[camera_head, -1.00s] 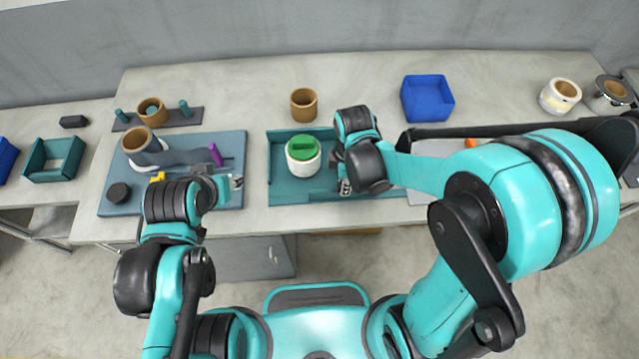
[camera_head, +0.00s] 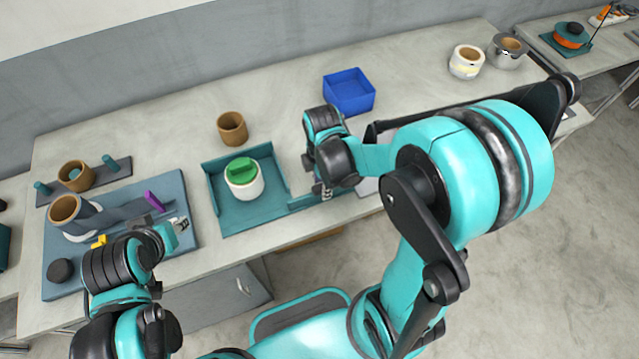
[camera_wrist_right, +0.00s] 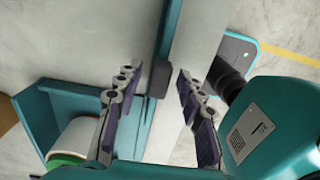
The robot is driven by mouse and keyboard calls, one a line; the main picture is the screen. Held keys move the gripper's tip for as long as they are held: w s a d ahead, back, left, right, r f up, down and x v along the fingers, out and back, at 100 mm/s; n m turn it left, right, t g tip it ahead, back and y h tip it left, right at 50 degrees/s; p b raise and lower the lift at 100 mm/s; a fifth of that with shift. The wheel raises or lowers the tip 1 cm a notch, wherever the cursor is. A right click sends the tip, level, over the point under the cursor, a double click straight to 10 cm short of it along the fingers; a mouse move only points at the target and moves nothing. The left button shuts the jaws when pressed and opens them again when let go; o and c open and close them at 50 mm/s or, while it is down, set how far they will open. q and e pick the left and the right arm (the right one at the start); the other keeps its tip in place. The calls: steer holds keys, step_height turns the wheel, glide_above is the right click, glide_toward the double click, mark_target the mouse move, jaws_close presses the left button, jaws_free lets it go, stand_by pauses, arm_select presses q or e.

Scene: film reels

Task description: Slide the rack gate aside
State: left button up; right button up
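The rack is a teal open tray (camera_head: 213,195) with low walls, holding a white canister (camera_head: 246,187) with a green top (camera_head: 241,168). The gate is a low teal strip (camera_head: 303,202) at the rack's front right, mostly beyond its right wall. In the right wrist view the gate (camera_wrist_right: 165,35) is a long teal bar with a dark knob (camera_wrist_right: 159,79). My right gripper (camera_head: 325,192) is at the gate's right part. Its fingers (camera_wrist_right: 157,76) are apart on either side of the knob, with gaps visible. My left gripper (camera_head: 181,226) is over the blue-grey board; its fingers are too small to judge.
A blue-grey board (camera_head: 180,205) carries a reel, a purple piece and a dark puck. A brown cup (camera_head: 232,128) and a blue bin (camera_head: 348,92) stand behind the rack. Canisters (camera_head: 466,62) stand far right. Bare tabletop lies between board and rack.

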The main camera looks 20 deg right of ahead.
steer(key=shift+a+r, duration=0.1)
steer(key=shift+r, duration=0.05)
step_height(320, 180, up, 12)
stand_by(0.6)
steer(key=shift+f, duration=0.2)
steer(key=s+m+t+b, duration=0.1)
steer(key=m+t, duration=0.1)
steer(key=m, duration=0.4)
steer(key=s+f+m+t+b, duration=0.1)
steer(key=s+m+t, duration=0.1)
steer(key=m, duration=0.4)
steer(key=s+m+t+b, duration=0.1)
steer(key=s+m+t, duration=0.1)
steer(key=m, duration=0.4)
steer(key=shift+a+f+t, duration=0.15)
steer(key=shift+a+t, duration=0.05)
steer(key=shift+t, duration=0.4)
